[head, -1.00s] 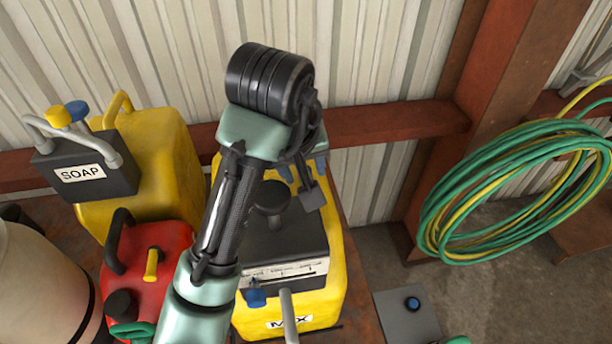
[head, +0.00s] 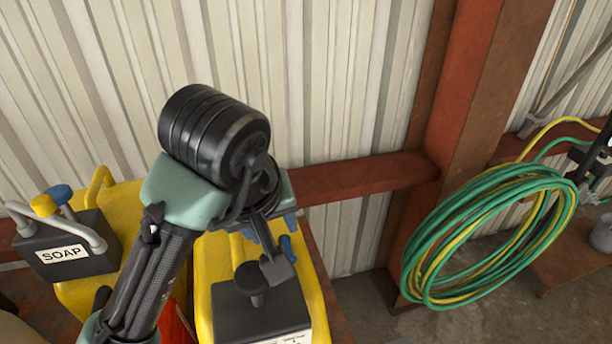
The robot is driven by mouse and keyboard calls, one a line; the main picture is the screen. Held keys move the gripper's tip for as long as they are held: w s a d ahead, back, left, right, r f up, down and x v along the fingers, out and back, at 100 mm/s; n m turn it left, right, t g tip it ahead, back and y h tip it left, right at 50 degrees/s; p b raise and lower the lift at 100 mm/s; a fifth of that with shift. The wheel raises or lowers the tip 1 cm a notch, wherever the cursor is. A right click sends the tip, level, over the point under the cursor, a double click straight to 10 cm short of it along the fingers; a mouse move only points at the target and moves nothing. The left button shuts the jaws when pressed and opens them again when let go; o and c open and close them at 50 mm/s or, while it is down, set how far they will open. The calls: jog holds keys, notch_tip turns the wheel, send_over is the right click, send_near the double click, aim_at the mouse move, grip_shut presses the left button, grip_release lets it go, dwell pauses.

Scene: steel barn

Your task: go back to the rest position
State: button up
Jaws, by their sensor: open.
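My gripper (head: 276,264) is at the end of my arm, left of the middle in the head view. It points down and away, above the yellow container with the dark top (head: 262,313). A grey fingertip and some blue parts show. The rest is partly hidden behind my wrist. The jaws are open, and I see nothing held between them. I cannot tell the exact gap between the gripper and the dark top.
A yellow container (head: 130,205) with a dark box marked SOAP (head: 65,250) stands at the left. A rusty post (head: 470,130) and rail (head: 365,180) cross the metal wall. A green and yellow hose coil (head: 485,235) hangs at the right.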

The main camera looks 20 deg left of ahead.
jog(key=w+d+r+m+t+h+b, duration=0.2)
jog(key=w+d+r+m+t+b, duration=0.15)
jog(key=d+r+t, duration=0.35)
jog(key=w+d+r+m+t+h+b, duration=0.25)
jog(key=w+d+r+t, duration=0.2)
jog(key=d+r, duration=0.45)
jog(key=s+r+m+t+y+b, duration=0.1)
jog(key=s+r+t+y+b, duration=0.2)
jog(key=s+r+t, duration=0.7)
jog(key=s+r+y, duration=0.1)
jog(key=s+r, duration=0.1)
jog(key=s, duration=0.1)
jog(key=shift+s+a+t, duration=0.15)
jog(key=shift+s+t, duration=0.1)
jog(key=shift+t, duration=0.1)
